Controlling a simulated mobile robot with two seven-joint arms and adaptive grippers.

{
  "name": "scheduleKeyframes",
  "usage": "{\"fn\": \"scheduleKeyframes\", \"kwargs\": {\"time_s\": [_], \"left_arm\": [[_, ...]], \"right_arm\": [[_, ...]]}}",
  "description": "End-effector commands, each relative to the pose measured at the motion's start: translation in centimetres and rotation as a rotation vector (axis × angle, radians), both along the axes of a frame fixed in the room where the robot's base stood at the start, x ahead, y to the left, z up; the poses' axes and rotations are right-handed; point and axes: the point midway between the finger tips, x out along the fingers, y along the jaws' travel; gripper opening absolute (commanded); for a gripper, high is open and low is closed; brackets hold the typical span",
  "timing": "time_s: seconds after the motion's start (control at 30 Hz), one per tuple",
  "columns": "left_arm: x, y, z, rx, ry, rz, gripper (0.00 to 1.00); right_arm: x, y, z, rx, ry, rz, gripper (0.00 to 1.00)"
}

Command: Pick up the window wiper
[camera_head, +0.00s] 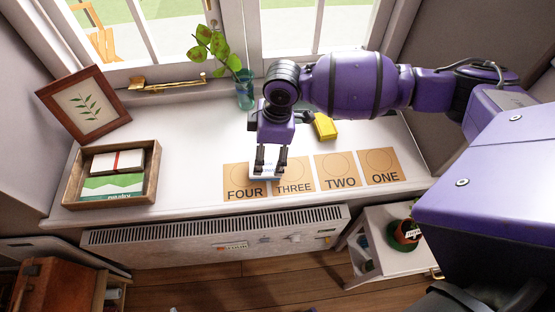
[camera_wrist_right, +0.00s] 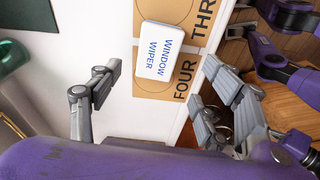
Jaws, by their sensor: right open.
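In the head view the wiper (camera_head: 268,170) is partly hidden by my right gripper. My right gripper (camera_head: 270,163) points down over it. In the wrist view my right gripper (camera_wrist_right: 163,75) is open, with one finger to each side of the wiper. The fingers seem apart from it, and nothing is held.
Cards THREE (camera_head: 293,186), TWO (camera_head: 340,181) and ONE (camera_head: 383,177) lie to the right. A yellow block (camera_head: 324,126) stands behind them. A plant in a glass vase (camera_head: 245,95) stands at the window. A wooden box (camera_head: 70,190) and picture frame (camera_head: 113,81) are left. The sill's left middle is clear.

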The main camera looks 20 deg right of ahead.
Motion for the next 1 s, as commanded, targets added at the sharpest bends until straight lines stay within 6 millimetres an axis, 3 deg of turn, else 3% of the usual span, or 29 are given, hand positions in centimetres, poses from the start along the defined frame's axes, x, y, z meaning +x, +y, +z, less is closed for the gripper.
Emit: {"fn": "scheduleKeyframes", "kwargs": {"time_s": [0.5, 0.83, 1.0], "left_arm": [[0.7, 0.0, 0.2, 0.002, -0.014, -0.005, 0.00], [0.7, 0.1, 0.2, 0.003, -0.013, -0.005, 0.00], [0.7, 0.1, 0.1, 0.003, -0.013, -0.005, 0.00]], "right_arm": [[0.6, 0.6, -6.5, 0.000, -0.002, 0.001, 0.70], [0.7, 0.7, -7.2, 0.000, -0.006, 0.001, 0.70], [0.7, 0.7, -7.1, 0.000, -0.006, 0.001, 0.48]]}}
